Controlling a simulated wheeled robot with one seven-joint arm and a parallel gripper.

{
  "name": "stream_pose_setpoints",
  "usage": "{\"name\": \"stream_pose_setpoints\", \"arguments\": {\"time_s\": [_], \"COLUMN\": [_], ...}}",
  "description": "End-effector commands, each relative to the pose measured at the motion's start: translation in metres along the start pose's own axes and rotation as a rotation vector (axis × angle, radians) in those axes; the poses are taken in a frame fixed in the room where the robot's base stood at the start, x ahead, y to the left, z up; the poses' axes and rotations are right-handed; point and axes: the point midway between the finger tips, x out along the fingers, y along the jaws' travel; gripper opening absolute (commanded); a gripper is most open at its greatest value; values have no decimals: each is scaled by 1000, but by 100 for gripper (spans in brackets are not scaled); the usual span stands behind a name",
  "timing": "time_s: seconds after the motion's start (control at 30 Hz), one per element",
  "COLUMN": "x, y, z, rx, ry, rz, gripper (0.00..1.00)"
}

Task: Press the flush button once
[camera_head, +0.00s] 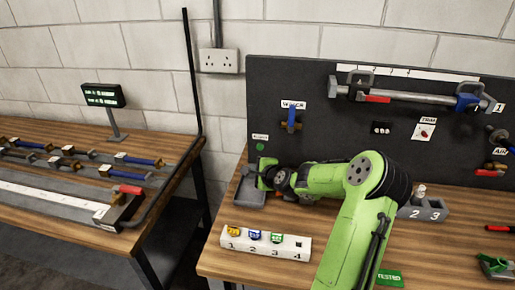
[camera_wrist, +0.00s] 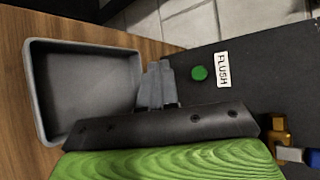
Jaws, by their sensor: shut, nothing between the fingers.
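The flush button is a round green button (camera_wrist: 199,73) on the dark upright panel, beside a white FLUSH label (camera_wrist: 222,69). In the head view the button (camera_head: 260,146) shows low on the panel's left side, just above my wrist. My gripper (camera_wrist: 157,80) is shut and empty. In the wrist view its grey fingertips are left of the button, with a visible gap between them. In the head view my gripper (camera_head: 250,171) is below the button, near the panel's foot, and is partly hidden by my wrist.
A grey open tray (camera_wrist: 88,92) lies on the bench beneath my gripper. A blue-handled valve (camera_head: 291,119) is on the panel to the button's right. A white numbered rack (camera_head: 265,242) stands in front of my arm. Another bench with pipes is at left.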

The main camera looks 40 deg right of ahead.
Motion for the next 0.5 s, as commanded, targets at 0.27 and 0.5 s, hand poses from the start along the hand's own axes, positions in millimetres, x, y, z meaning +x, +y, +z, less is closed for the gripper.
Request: {"name": "stream_pose_setpoints", "arguments": {"time_s": [0.27, 0.5], "x": [25, 49], "y": [-19, -36], "z": [-18, -34], "rx": [-1, -1], "ry": [0, -1], "rz": [-1, 0], "gripper": [0, 0]}}
